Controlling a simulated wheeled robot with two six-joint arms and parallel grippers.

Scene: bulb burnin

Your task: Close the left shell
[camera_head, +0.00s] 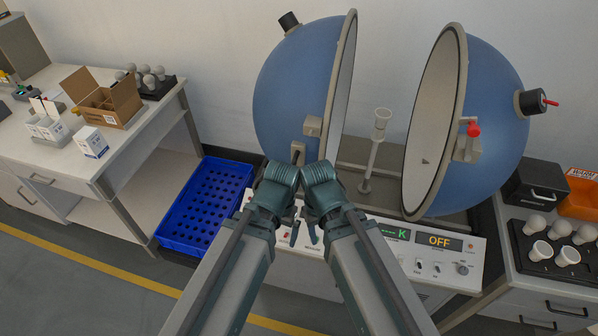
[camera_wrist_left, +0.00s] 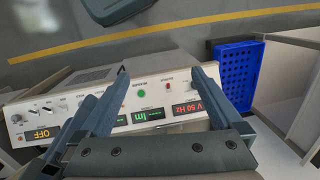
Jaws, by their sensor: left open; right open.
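The left shell (camera_head: 285,85) is a blue half-sphere with a pale inside. It stands open at the left of the bench, apart from the right shell (camera_head: 500,95). A handle block (camera_head: 312,126) sits low on its rim. A pale post with a cup-shaped top (camera_head: 378,150) stands between the shells. My left gripper (camera_head: 294,236) is just in front of the left shell's lower part, mostly hidden by my arm. In the left wrist view it (camera_wrist_left: 160,85) is open and empty above the control panel. My right gripper (camera_head: 313,235) is close beside it, open.
The control panel (camera_head: 455,268) reads OFF along the bench front. A blue crate (camera_head: 205,205) stands on the floor at left. A white table (camera_head: 140,135) holds an open carton (camera_head: 103,97). At right, a dark tray (camera_head: 548,266) holds several bulbs.

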